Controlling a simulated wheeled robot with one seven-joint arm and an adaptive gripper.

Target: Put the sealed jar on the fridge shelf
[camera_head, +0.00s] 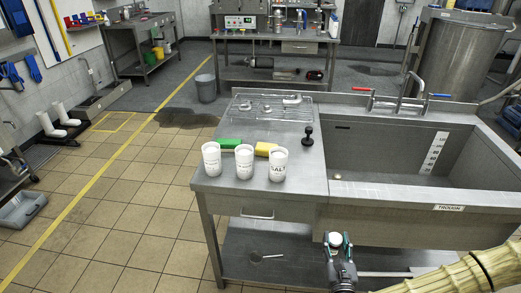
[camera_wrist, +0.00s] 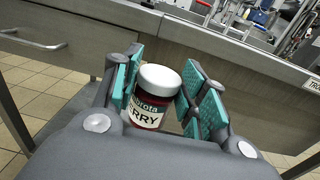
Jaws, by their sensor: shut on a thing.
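The sealed jar (camera_wrist: 151,95) has a white lid, dark red contents and a label partly reading "RRY". It is upright between the teal pads of my gripper (camera_wrist: 165,100), which is shut on it. In the head view my gripper (camera_head: 335,243) is in front of the steel sink bench, with the jar's white lid (camera_head: 335,240) showing between the fingers. The jar's lower part is hidden there. I cannot make out a fridge or a fridge shelf in either view.
The steel bench (camera_head: 230,187) carries several white tubs (camera_head: 244,161), a green block (camera_head: 230,143), a yellow block (camera_head: 265,149) and a black-knobbed tool (camera_head: 308,135). The trough (camera_head: 400,150) is at right. Below is a lower shelf (camera_head: 240,245). Tiled floor at left is mostly clear, with a dark puddle (camera_head: 187,118).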

